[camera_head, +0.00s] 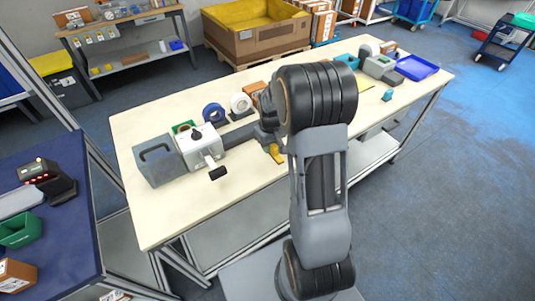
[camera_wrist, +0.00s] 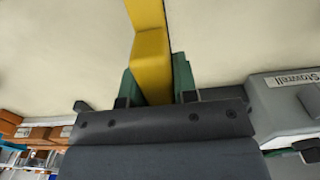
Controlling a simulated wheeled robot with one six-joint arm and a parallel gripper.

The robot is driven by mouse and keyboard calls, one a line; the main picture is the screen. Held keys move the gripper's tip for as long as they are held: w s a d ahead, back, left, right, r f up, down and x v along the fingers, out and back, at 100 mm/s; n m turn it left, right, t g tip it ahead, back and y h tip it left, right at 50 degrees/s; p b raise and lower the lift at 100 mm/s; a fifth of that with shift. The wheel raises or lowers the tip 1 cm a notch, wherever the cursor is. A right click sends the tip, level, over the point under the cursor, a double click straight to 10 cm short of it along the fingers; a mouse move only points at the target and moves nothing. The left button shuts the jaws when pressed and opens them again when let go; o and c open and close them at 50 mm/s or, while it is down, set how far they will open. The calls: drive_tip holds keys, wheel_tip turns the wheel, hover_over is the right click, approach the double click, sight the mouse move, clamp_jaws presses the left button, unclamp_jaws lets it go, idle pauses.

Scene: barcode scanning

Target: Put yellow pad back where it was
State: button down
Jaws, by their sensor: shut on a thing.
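The yellow pad (camera_wrist: 152,65) is between the green fingertips of my gripper (camera_wrist: 156,82) in the wrist view, one finger on each side. It looks like a thick yellow strip with an edge across it, and its far end runs out of the top of the picture. In the head view the pad (camera_head: 276,154) shows as a small yellow piece below my gripper (camera_head: 273,146), over the cream table (camera_head: 240,190). My arm hides part of the gripper. I cannot tell whether the pad touches the table.
A grey-white machine (camera_head: 198,147) with a handle and a grey box (camera_head: 158,160) stand to the left. Blue (camera_head: 214,113) and white (camera_head: 241,103) tape rolls stand behind. The front left tabletop is clear.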

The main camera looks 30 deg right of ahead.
sight(268, 160)
drive_tip(key=shift+s+a+f, duration=0.1)
drive_tip(key=shift+a+f, duration=0.25)
drive_tip(key=shift+f, duration=0.05)
drive_tip(key=shift+a+f, duration=0.2)
drive_tip(key=shift+f, duration=1.55)
drive_tip(key=shift+f, duration=0.1)
drive_tip(key=shift+f, duration=0.15)
drive_tip(key=c, duration=0.9)
unclamp_jaws()
